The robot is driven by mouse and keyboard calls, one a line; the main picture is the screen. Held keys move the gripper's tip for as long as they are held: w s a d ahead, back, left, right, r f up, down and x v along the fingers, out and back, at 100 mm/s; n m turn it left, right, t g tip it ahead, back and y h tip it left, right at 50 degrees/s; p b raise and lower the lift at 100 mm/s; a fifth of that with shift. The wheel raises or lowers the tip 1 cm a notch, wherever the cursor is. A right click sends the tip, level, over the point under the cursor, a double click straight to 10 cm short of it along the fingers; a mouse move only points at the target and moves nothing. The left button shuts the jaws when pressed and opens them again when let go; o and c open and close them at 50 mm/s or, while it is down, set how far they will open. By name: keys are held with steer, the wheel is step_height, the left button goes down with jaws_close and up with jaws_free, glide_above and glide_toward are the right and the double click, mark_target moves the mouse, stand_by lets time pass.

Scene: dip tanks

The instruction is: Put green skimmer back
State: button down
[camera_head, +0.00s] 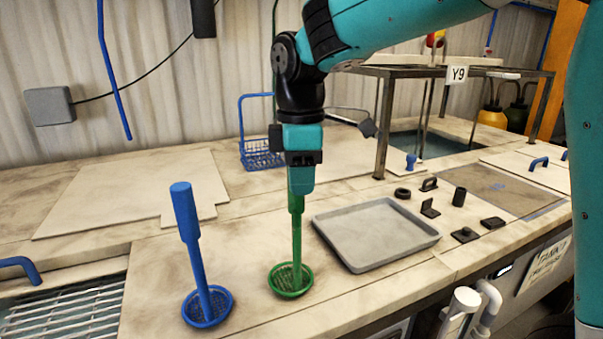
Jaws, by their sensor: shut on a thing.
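The green skimmer (297,238) stands upright, its round mesh bowl (290,281) at or just above the pale counter; I cannot tell whether it touches. My gripper (297,190) points straight down and is shut on the top of the green skimmer's handle, hiding its upper end. A blue skimmer (195,250) stands to the left, its bowl on the counter and its handle leaning slightly left. The two bowls are apart.
A grey tray (376,236) lies right of the green skimmer, with several small black parts (459,196) beyond it. A blue wire basket (262,153) stands behind my gripper. A metal grating (65,313) is at the lower left. A frame marked Y9 (457,74) stands over an open tank.

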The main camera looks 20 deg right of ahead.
steer(key=shift+f, duration=0.15)
steer(key=c, duration=0.8)
jaws_free()
step_height(320, 180, up, 12)
steer(key=shift+r+b, duration=0.1)
steer(key=shift+b, duration=0.45)
steer(key=s+a+f+m+y, duration=0.1)
steer(key=s+f+m, duration=0.1)
steer(key=s+f, duration=0.4)
steer(key=s+a+f+m+y, duration=0.1)
steer(key=s+a+f+m, duration=0.1)
steer(key=s+f, duration=0.4)
steer(key=s+a+f+m+y, duration=0.2)
steer(key=s+f+m, duration=0.1)
steer(key=s+f, duration=0.3)
steer(key=shift+s, duration=1.15)
